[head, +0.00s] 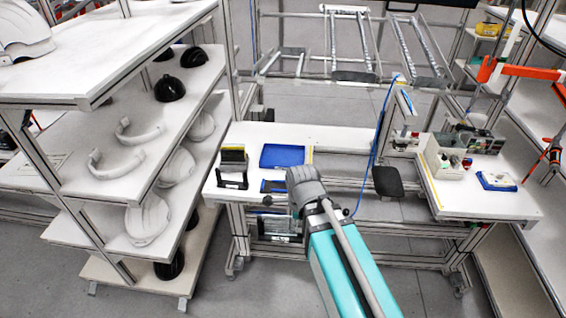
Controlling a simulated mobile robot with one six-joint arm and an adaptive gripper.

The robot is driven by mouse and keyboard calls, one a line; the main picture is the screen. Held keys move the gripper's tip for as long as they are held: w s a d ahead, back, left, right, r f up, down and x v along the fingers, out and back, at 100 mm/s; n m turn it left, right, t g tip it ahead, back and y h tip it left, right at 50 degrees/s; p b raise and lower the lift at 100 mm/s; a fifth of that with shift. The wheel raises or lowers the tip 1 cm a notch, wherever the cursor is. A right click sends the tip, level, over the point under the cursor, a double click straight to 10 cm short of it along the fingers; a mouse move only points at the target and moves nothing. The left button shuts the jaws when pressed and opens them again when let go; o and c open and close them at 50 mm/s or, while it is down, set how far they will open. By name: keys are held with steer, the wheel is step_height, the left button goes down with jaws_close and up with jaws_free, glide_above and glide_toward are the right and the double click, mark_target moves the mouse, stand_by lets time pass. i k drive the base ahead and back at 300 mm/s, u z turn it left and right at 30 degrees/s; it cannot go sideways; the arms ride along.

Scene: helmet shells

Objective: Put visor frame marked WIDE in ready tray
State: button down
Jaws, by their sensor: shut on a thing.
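My gripper (304,186) is at the end of my arm, over the front edge of the white workbench. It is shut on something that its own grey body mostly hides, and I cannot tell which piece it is. A blue tray (283,156) lies on the bench just behind it. A smaller blue piece (272,186) lies flat in front of that tray, partly behind my gripper. A black frame-like stand (232,166) is on the bench to the left. No WIDE mark is readable, and I cannot tell which tray is the ready tray.
The shelf rack (140,150) at left holds white and black helmet shells and curved white pieces. A side table (478,203) at right carries a grey bin (444,158) and a blue-and-white box (496,181). A black stool seat (387,181) and a blue hose are right of my gripper.

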mark_target(283, 158)
steer(key=u, duration=0.35)
steer(key=i, duration=1.25)
steer(key=z, duration=0.35)
